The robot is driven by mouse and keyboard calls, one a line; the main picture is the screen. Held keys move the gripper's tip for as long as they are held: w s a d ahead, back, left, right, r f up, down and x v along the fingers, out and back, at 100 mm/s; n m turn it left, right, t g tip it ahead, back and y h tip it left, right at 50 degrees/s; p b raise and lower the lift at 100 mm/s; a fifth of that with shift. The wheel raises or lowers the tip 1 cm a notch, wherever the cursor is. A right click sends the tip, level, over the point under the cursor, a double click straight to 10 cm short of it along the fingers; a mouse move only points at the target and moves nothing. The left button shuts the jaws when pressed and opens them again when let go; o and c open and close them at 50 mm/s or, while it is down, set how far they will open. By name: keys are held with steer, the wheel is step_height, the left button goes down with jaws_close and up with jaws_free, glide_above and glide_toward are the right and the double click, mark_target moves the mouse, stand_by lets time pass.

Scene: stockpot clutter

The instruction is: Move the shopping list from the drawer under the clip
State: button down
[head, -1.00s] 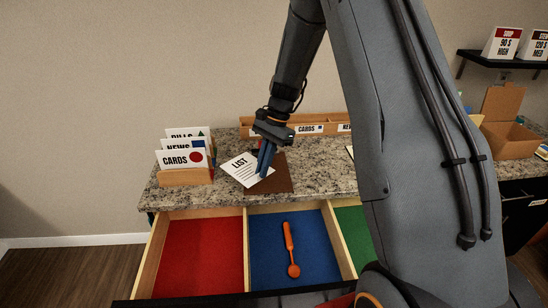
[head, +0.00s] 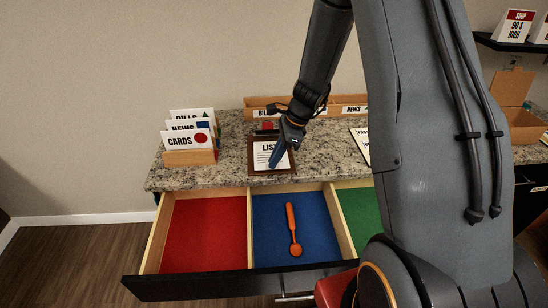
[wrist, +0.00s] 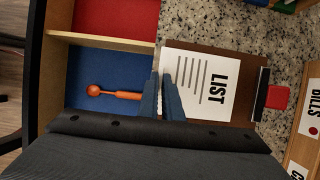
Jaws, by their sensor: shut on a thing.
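The shopping list (head: 266,153), a white sheet headed LIST, lies over the brown clipboard (head: 251,170) on the counter, roughly square with it. In the wrist view the list (wrist: 203,85) has its heading edge facing the black clip (wrist: 261,94) with its red lever (wrist: 277,97). A strip of brown board (wrist: 247,98) shows between that edge and the clip. My gripper (head: 274,162) is shut on the list's near edge. In the wrist view the blue fingers (wrist: 164,98) cover part of that edge. The drawer (head: 200,270) stands open below.
The drawer has red, blue and green compartments; an orange spoon (head: 292,230) lies in the blue one. A card holder (head: 190,157) stands left of the clipboard. Labelled wooden bins (head: 350,103) stand behind. Another sheet (head: 360,142) lies to the right.

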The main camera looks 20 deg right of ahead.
steer(key=shift+w+f+b, duration=0.15)
steer(key=shift+f+b, duration=0.45)
steer(key=shift+f, duration=0.35)
steer(key=shift+w+f, duration=0.1)
steer(key=shift+w, duration=0.15)
steer(key=shift+w+d+f, duration=0.1)
steer(key=shift+w+d, duration=0.1)
steer(key=shift+w, duration=0.65)
steer(key=shift+w+d, duration=0.2)
steer(key=shift+w, duration=0.65)
steer(key=c, duration=1.9)
jaws_free()
steer(key=shift+o, duration=0.2)
